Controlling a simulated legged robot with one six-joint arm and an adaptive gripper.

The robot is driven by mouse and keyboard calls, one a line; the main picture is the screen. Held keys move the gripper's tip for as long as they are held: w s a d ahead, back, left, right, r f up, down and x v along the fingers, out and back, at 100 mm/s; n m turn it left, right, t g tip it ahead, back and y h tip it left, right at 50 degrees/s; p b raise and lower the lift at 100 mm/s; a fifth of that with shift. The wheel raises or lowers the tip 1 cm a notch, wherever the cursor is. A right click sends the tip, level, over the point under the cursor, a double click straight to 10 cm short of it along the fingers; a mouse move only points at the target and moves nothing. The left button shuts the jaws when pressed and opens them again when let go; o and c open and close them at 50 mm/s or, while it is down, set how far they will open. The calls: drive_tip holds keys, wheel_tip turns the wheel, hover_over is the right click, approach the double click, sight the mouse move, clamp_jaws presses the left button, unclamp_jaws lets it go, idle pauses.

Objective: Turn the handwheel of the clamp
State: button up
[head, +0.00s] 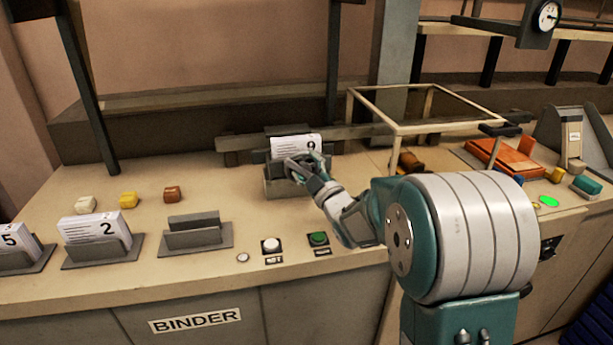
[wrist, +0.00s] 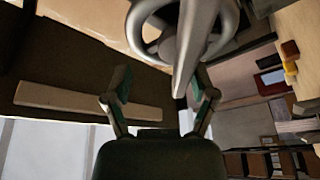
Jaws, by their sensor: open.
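The clamp (head: 283,184) is a grey block on the bench, with white printed sheets (head: 291,145) standing upright in it. Its grey handwheel (wrist: 168,47) shows large at the top of the wrist view, a round rim with a hub, partly cut off. A tapered grey bar runs down from it between my fingers. My gripper (head: 308,170) is at the front of the clamp in the head view and covers most of the wheel there. In the wrist view my gripper (wrist: 161,92) has its two fingers spread, below the wheel's rim. I cannot tell whether they touch the bar.
Grey holders with cards (head: 95,228) and an empty holder (head: 197,231) stand at the left. A white button (head: 271,245) and a green button (head: 318,238) sit at the front. A pale frame (head: 430,128) and an orange-red block (head: 500,157) are to the right.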

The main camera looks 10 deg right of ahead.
drive_tip(key=shift+o, duration=0.5)
drive_tip(key=r, duration=0.6)
drive_tip(key=shift+a+r, duration=0.2)
drive_tip(key=shift+a, duration=0.15)
drive_tip(key=shift+r, duration=0.45)
drive_tip(key=shift+s+d+f, duration=0.1)
drive_tip(key=shift+s+f, duration=0.05)
drive_tip(key=shift+f, duration=0.45)
drive_tip(key=shift+s+d+f, duration=0.1)
drive_tip(key=shift+f, duration=0.5)
drive_tip(key=shift+s+f, duration=0.1)
drive_tip(key=shift+s, duration=0.45)
drive_tip(key=shift+c, duration=0.5)
drive_tip(key=s+d, duration=0.2)
drive_tip(key=d, duration=0.1)
approach(304, 170)
drive_tip(key=shift+s+d+r, duration=0.1)
drive_tip(key=shift+s+r, duration=0.65)
drive_tip(key=shift+r, duration=0.2)
drive_tip(key=shift+s+d+r, duration=0.1)
drive_tip(key=shift+s+r, duration=0.65)
drive_tip(key=shift+r, duration=0.25)
